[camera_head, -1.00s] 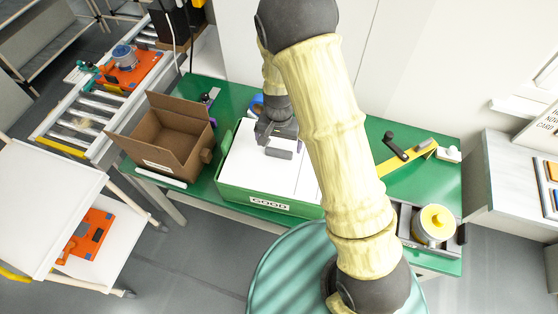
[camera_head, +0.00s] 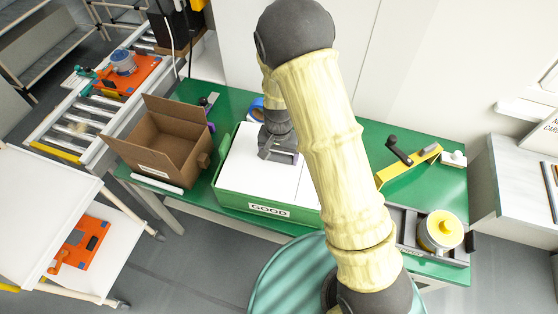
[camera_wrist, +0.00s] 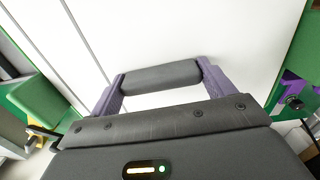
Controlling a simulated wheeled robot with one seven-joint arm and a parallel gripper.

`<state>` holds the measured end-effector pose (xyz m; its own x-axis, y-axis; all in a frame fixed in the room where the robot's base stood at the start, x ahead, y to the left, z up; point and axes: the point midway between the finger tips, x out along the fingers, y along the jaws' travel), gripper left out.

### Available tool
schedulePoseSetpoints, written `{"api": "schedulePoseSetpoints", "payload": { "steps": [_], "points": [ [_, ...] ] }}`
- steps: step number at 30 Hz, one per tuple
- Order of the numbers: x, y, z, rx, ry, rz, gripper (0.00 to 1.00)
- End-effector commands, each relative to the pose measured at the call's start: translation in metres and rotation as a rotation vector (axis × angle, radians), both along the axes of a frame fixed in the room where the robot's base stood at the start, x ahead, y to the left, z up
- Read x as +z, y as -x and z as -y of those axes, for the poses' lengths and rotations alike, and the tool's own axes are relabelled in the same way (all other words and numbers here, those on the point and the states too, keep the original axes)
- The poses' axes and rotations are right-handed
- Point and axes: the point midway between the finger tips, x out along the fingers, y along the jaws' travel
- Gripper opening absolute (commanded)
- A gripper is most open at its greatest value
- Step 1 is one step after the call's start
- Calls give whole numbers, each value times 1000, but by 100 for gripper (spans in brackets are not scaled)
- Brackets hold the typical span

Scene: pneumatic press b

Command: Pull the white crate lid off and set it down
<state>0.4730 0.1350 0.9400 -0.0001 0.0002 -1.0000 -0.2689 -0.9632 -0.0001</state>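The white lid (camera_head: 245,168) lies on the green crate (camera_head: 232,199), which has a "GOOD" label on its front. It shows as a broad white surface in the wrist view (camera_wrist: 180,25). My gripper (camera_head: 279,158) is low over the middle of the lid. In the wrist view a dark grey bar-shaped handle (camera_wrist: 160,77) lies crosswise between its two purple fingers, one at each end. I see no clear gap at either end, but cannot tell whether the fingers press on it. My arm hides the lid's right part in the head view.
A brown open cardboard box (camera_head: 163,143) stands left of the crate on the green table (camera_head: 452,187). Right of my arm are a yellow bracket (camera_head: 408,166) with a dark knob and a grey tray (camera_head: 458,255) with a yellow-topped can (camera_head: 440,232). Some bare table shows between them.

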Motion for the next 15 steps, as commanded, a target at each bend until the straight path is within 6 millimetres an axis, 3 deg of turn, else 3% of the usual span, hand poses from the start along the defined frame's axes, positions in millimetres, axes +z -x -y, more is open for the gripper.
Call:
{"api": "schedulePoseSetpoints", "payload": {
  "steps": [3,15],
  "points": [
    [0,0,0,0,0,1,41],
    [12,-1,0,0,0,2,41]
  ]
}}
